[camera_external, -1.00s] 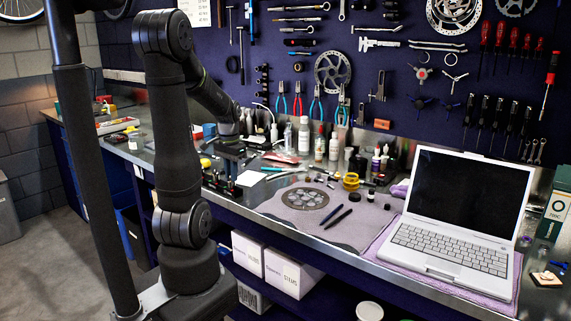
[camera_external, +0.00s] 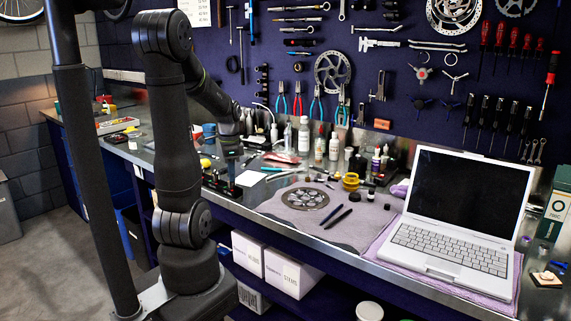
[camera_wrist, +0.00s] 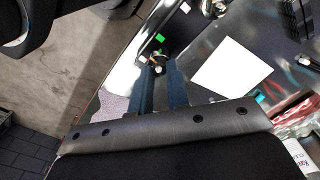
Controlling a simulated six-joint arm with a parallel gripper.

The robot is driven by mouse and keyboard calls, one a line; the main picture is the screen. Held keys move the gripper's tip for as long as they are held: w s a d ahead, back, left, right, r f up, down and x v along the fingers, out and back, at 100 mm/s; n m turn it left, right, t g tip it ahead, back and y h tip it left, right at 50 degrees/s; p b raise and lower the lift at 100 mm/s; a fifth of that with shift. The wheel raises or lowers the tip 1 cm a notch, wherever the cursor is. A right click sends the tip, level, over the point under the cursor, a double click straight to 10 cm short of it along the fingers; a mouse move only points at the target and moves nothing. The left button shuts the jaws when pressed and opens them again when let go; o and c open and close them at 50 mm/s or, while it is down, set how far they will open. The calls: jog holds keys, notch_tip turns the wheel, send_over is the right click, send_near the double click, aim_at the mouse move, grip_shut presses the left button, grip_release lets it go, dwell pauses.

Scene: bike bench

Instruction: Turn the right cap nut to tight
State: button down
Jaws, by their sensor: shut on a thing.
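In the wrist view my gripper (camera_wrist: 158,68) points at the bench, its two blue-grey fingers close together. A small shiny nut (camera_wrist: 157,69) sits between the fingertips, partly hidden by them; the jaws are shut on it. Small green marks (camera_wrist: 160,38) show just beyond it. In the external view my gripper (camera_external: 231,178) is low over the left part of the bench, by a small dark fixture (camera_external: 222,188). The nut is too small to make out there, and its tightness cannot be told.
A white sheet (camera_wrist: 218,68) lies right of the fingers. A chrome part (camera_wrist: 212,9) stands beyond them. Bottles (camera_external: 303,135) stand behind on the bench. A disc (camera_external: 305,198) lies on the grey mat, with an open laptop (camera_external: 461,220) farther right.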

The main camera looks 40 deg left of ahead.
jog(key=shift+m, duration=1.4)
jog(key=c, duration=1.4)
grip_release()
notch_tip(320, 180, up, 17)
jog(key=shift+r, duration=0.2)
